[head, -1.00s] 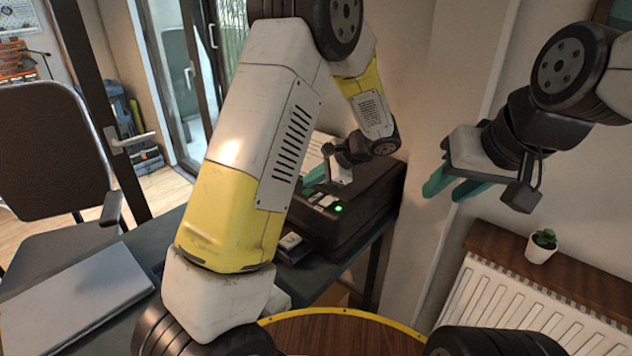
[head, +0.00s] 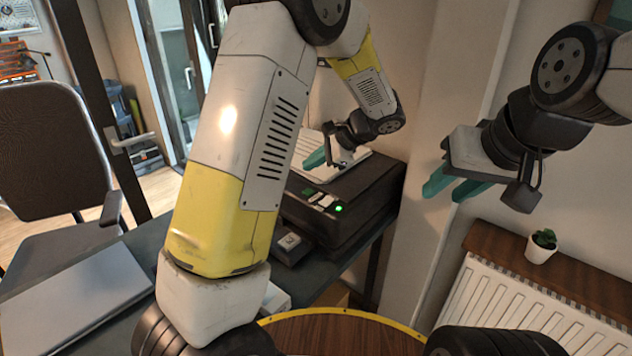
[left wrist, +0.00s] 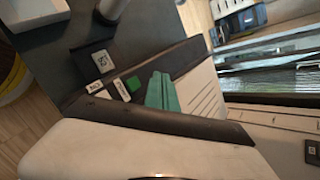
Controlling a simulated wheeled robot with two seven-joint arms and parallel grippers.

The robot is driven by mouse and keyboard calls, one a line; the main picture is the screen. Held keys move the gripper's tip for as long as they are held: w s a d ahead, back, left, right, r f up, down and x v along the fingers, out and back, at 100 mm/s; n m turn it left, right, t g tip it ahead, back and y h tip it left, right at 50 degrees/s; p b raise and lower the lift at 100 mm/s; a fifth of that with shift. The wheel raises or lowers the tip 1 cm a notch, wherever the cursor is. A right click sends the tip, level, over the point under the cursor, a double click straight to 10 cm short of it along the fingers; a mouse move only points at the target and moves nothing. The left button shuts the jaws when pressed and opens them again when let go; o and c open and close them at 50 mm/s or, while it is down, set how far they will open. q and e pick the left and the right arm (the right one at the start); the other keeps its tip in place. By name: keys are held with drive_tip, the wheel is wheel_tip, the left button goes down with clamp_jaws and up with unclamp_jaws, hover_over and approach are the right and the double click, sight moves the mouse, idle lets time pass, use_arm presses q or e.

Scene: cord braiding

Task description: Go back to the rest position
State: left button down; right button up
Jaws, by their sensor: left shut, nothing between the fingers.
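My left gripper (head: 315,159) has teal fingers and is shut and empty. In the head view it hangs above the black printer-like device (head: 360,207), over its rear left part. In the left wrist view its fingers (left wrist: 162,92) show close together in front of the device. Whether they touch it I cannot tell; in the head view they look apart from it. My left upper links cross the middle of the head view. My right gripper (head: 455,188) is at the right by the wall, above the radiator. Its two teal fingers are apart, with nothing between them.
The device stands on a dark desk (head: 140,232) with a closed grey laptop (head: 75,300). A potted plant (head: 541,247) stands on a ledge over a radiator (head: 530,310). A chair (head: 50,150) is at the left.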

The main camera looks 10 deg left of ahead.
idle(0.3)
use_arm(q)
drive_tip(key=s+a+r+n+t+h, duration=0.1)
drive_tip(key=s+r+n+h, duration=0.2)
drive_tip(key=s, duration=0.6)
drive_tip(key=s+a+r+n+t+h, duration=0.1)
drive_tip(key=s+r+n+h, duration=0.3)
drive_tip(key=s, duration=0.4)
drive_tip(key=s+a+r+n+h, duration=0.1)
drive_tip(key=s+r+n+h, duration=0.2)
drive_tip(key=s, duration=0.6)
wheel_tip(320, 180, up, 2)
drive_tip(key=n, duration=0.2)
drive_tip(key=shift+s+r+n+t+h, duration=0.25)
drive_tip(key=shift+s+n+t+h, duration=0.05)
drive_tip(key=shift+n+t+h, duration=0.1)
drive_tip(key=shift+a, duration=0.1)
